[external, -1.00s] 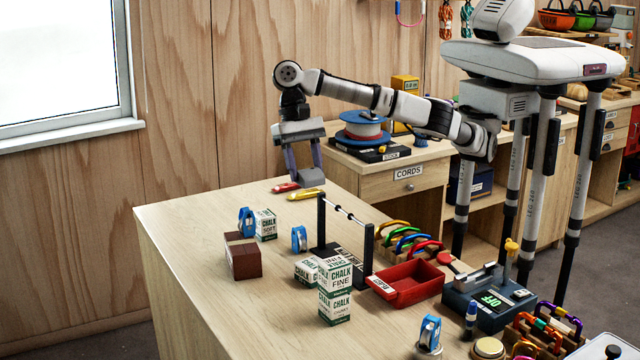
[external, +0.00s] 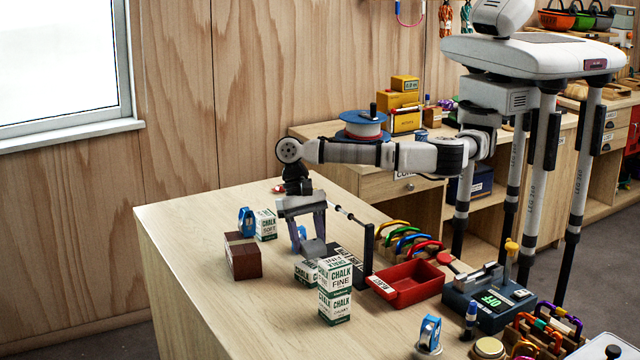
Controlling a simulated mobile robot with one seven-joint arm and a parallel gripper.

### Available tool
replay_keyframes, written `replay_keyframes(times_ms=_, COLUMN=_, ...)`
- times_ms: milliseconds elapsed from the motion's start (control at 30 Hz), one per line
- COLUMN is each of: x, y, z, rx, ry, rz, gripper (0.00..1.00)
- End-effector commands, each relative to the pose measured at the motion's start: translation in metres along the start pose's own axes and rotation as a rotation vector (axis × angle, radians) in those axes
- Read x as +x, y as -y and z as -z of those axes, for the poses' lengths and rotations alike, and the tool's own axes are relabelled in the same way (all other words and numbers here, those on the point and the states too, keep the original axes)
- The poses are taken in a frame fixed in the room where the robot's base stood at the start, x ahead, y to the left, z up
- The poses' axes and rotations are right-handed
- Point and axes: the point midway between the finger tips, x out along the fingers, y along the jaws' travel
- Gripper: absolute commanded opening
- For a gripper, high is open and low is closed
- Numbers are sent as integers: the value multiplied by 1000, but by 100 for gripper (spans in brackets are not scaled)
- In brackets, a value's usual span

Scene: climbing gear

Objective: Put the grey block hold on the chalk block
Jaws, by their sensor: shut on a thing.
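My gripper (external: 306,245) points down over the table. To the right of that block, a chalk box marked FINE (external: 337,272) stands on another chalk box (external: 335,307). A chalk box marked SOFT (external: 265,225) stands farther back on the left.
A brown block (external: 243,260) and a blue tape roll (external: 246,221) are to the left. The front-left table is clear.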

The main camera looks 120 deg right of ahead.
Motion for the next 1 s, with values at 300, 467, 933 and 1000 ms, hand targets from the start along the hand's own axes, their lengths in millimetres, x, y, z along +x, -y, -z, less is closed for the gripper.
replay_keyframes(times_ms=300, x=22, y=0, z=9, rx=0, ry=0, rz=0, gripper=26)
replay_keyframes(times_ms=467, x=22, y=0, z=9, rx=0, ry=-1, rz=0, gripper=26)
replay_keyframes(times_ms=933, x=23, y=0, z=10, rx=0, ry=0, rz=0, gripper=70)
replay_keyframes(times_ms=1000, x=22, y=0, z=9, rx=0, ry=0, rz=0, gripper=70)
